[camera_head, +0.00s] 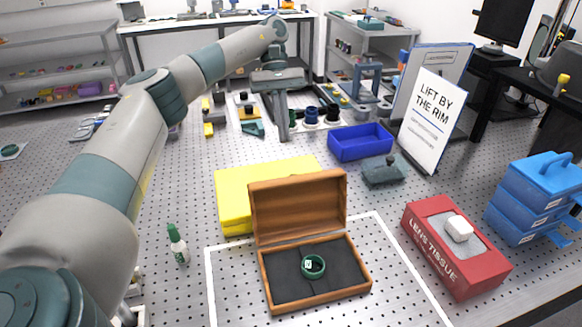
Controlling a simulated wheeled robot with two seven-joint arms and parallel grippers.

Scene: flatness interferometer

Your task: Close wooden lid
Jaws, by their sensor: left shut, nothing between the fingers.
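The wooden box (315,304) stands on the perforated bench inside a white outlined area. Its wooden lid (298,205) is open and stands upright, leaning slightly back, along the box's far edge. A green ring-shaped piece (313,267) with a small white label lies on the dark lining inside. My left gripper (284,137) is shut and empty, pointing down beyond the lid and higher in the picture. It appears clear of the lid. My right gripper is not in view.
A yellow box (232,196) stands close behind the lid. A blue bin (360,144), a grey block (384,172) and a sign (428,112) are behind right. A red tissue box (468,273) and blue cases (530,200) stand right.

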